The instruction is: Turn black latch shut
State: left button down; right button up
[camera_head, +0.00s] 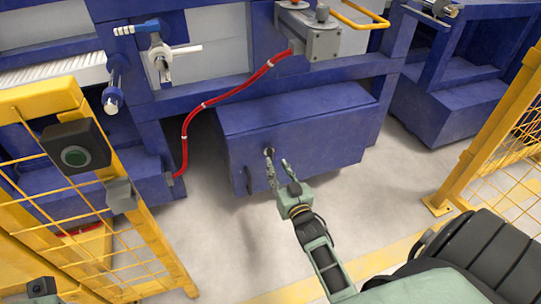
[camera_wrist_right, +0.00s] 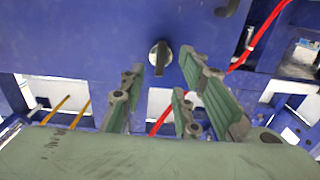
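The black latch (camera_head: 268,152) is a small dark knob on the front of the blue box (camera_head: 300,119). In the right wrist view the latch (camera_wrist_right: 160,57) is a dark bar, roughly upright in the picture, on a round silver base. My right gripper (camera_head: 279,167) is open and empty in front of the box, with its fingertips close to the latch. In the right wrist view its fingers (camera_wrist_right: 165,78) stand apart on either side below the latch. I cannot tell whether a finger touches it.
A red hose (camera_head: 213,100) hangs left of the box. The grey floor (camera_head: 225,235) before the box is clear.

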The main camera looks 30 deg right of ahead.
aim_at(272, 156)
jog(key=b+x, duration=0.1)
jog(key=x, duration=0.4)
jog(key=shift+w+b, duration=0.3)
jog(key=shift+b, duration=0.1)
grip_shut()
